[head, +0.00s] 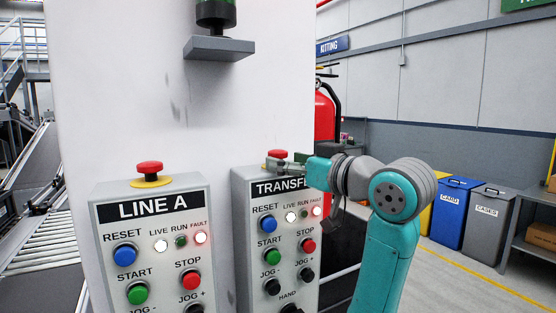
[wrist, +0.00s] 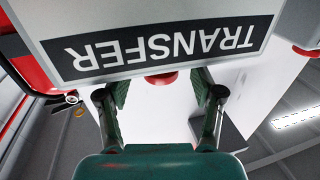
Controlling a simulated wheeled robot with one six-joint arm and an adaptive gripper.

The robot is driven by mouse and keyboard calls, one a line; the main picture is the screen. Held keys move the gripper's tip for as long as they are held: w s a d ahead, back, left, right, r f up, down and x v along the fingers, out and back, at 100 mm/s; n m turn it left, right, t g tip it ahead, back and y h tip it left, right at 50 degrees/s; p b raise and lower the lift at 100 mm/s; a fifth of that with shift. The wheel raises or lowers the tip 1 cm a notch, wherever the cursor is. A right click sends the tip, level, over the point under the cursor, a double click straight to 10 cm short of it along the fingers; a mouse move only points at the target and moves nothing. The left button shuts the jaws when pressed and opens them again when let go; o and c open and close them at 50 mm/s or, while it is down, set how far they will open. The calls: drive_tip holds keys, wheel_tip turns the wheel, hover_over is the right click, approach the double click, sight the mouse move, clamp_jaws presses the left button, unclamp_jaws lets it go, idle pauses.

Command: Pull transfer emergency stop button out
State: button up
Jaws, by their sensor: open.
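The TRANSFER box (head: 242,190) is a grey control box with a black label. Its red emergency stop button (head: 277,153) sits on the top face, partly hidden by my gripper in the head view. My gripper (head: 285,165) reaches in from the right at the button's height. In the wrist view the TRANSFER label is upside down, and the red button (wrist: 161,79) shows below the box edge. The two fingers of my gripper (wrist: 161,95) are apart, one on each side of the button. I see no clear contact with it.
The LINE A box (head: 102,230) stands to the left with its own red stop button (head: 150,168). A white column (head: 120,80) rises behind both boxes. A grey shelf (head: 219,49) juts out above. A red fire extinguisher (head: 324,115) hangs behind my arm.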

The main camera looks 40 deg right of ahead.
drive_tip(key=shift+w, duration=1.65)
